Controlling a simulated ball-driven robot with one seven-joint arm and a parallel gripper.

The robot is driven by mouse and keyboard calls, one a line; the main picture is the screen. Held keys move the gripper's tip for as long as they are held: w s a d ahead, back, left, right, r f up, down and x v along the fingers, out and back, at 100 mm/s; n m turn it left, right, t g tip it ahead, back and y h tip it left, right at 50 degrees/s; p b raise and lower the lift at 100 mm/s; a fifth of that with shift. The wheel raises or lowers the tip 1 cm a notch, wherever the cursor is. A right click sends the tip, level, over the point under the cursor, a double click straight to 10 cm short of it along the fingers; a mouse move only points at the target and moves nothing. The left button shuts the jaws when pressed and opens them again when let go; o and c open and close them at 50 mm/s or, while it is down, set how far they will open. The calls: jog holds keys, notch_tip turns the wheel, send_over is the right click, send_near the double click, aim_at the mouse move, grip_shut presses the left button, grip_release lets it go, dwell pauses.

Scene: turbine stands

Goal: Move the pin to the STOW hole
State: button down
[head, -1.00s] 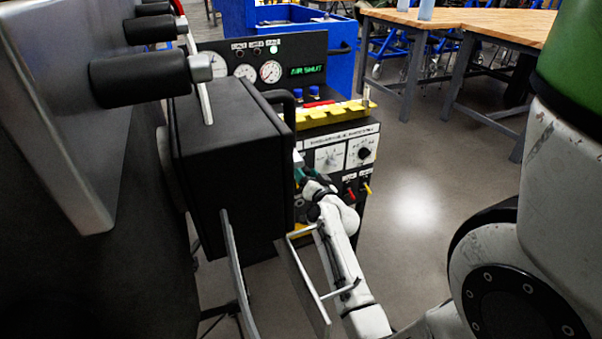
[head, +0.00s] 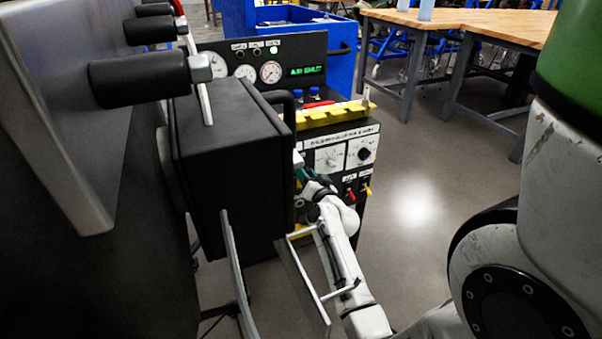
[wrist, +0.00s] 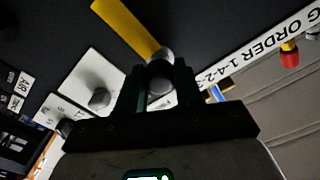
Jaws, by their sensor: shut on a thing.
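My gripper (head: 301,173) is low at the front of the black control stand, partly hidden behind the black box in the head view. No STOW label is readable.
The black box (head: 230,160) stands close left of my gripper, with a metal rail (head: 300,275) below. White plates with knobs (head: 362,153) and red and yellow levers (head: 366,190) are on the stand's front. Open floor (head: 415,210) lies to the right.

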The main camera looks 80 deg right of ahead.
jog(key=shift+s+a, duration=0.45)
jog(key=shift+a, duration=0.15)
dwell(0.4)
jog(key=v, duration=0.7)
dwell(0.7)
